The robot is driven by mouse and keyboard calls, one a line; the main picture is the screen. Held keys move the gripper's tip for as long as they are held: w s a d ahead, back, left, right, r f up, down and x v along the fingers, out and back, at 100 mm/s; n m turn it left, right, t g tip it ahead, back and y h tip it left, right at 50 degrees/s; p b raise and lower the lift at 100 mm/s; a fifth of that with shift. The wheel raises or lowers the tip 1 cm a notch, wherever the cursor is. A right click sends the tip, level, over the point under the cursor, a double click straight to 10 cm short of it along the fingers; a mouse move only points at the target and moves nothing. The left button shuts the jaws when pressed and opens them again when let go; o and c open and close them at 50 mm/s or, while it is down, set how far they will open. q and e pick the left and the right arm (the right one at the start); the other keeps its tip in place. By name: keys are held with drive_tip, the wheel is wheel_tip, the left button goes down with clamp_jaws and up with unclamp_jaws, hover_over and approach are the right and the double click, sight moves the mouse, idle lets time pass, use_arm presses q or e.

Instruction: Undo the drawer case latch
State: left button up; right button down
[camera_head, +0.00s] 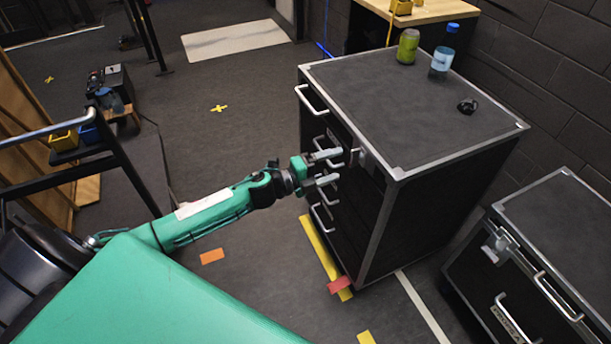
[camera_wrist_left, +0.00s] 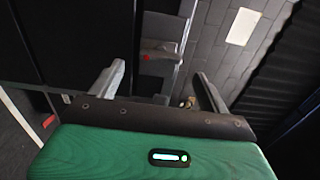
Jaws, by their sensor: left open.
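The drawer case (camera_head: 420,110) is a black cabinet with silver edges and several silver pull handles on its left face. A small grey metal latch (camera_head: 359,157) sits near the top of that face, by the front corner. My left gripper (camera_head: 327,168) is open and empty beside the handles, just left of the latch; I cannot tell whether it touches the case. In the left wrist view, a grey metal fitting with a red mark (camera_wrist_left: 158,52) shows beyond the two open fingers; I cannot tell whether it is the latch. My right gripper is not in view.
A green can (camera_head: 408,46), a blue bottle (camera_head: 443,58) and a small black object (camera_head: 467,106) stand on the case top. A second black case (camera_head: 560,235) stands at the right. Floor left of the drawer case is mostly clear; a black rail frame (camera_head: 125,172) stands further left.

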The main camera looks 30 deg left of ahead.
use_arm(q)
drive_tip(key=b+v, duration=0.1)
drive_tip(key=v, duration=0.7)
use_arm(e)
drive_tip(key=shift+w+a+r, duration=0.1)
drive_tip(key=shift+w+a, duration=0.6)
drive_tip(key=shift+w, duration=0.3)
use_arm(q)
drive_tip(key=shift+s+a, duration=0.1)
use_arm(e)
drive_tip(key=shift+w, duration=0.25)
